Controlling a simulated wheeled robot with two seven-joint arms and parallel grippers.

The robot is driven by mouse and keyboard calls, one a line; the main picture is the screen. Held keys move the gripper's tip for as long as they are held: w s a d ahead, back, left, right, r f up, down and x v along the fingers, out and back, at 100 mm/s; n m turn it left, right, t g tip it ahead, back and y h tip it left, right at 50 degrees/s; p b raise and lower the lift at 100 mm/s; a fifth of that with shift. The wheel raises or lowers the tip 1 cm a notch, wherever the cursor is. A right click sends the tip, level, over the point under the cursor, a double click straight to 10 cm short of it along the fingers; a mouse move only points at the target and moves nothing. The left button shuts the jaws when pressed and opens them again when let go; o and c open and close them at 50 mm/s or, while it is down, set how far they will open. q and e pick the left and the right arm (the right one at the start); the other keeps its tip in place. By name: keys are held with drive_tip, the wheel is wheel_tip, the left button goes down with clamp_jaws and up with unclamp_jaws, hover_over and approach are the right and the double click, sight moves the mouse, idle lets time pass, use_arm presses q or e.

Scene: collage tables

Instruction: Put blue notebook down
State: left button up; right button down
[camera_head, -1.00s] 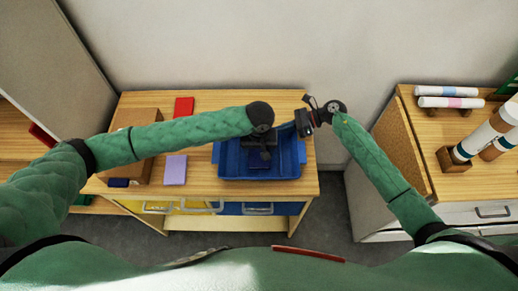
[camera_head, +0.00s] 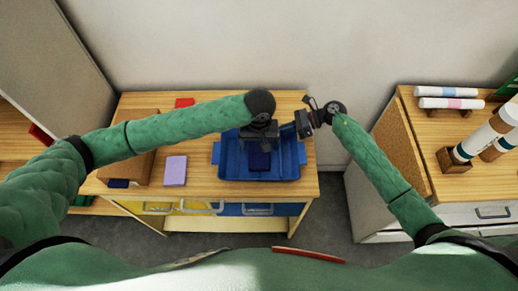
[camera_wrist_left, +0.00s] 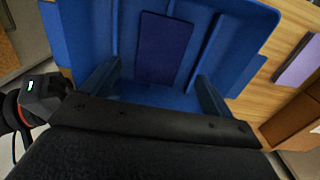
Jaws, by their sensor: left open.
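The blue notebook (camera_head: 259,158) lies in the blue tray (camera_head: 290,172) on the wooden table. It shows as a dark blue rectangle on the tray floor in the left wrist view (camera_wrist_left: 163,48). My left gripper (camera_head: 262,137) is above the back part of the tray. In the left wrist view its two fingers (camera_wrist_left: 155,88) are spread wide, with nothing between them, and the notebook lies beyond them, apart. My right gripper (camera_head: 304,124) is at the tray's back right corner; its fingers are too small to read.
A lilac notebook (camera_head: 175,170) lies left of the tray. A red item (camera_head: 184,102) is partly behind my left arm. A brown box (camera_head: 133,165) stands at the table's left. Paper rolls (camera_head: 450,103) lie on the right cabinet. Bare tabletop shows around the lilac notebook.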

use_arm(q)
wheel_tip(320, 180, up, 7)
drive_tip(key=shift+r, duration=0.2)
use_arm(e)
drive_tip(key=c, duration=1.6)
unclamp_jaws()
drive_tip(key=shift+o, duration=0.2)
use_arm(q)
drive_tip(key=shift+f, duration=0.1)
use_arm(e)
drive_tip(key=shift+d+b, duration=0.5)
drive_tip(key=shift+d, duration=0.05)
use_arm(q)
drive_tip(key=b, duration=0.4)
hover_over(259, 155)
wheel_tip(259, 155, down, 4)
use_arm(e)
drive_tip(key=v, duration=0.5)
drive_tip(key=shift+w+d, duration=0.15)
drive_tip(key=shift+d, duration=0.1)
use_arm(q)
drive_tip(key=shift+f, duration=0.4)
use_arm(e)
drive_tip(key=shift+d+r, duration=0.45)
drive_tip(key=shift+d, duration=0.05)
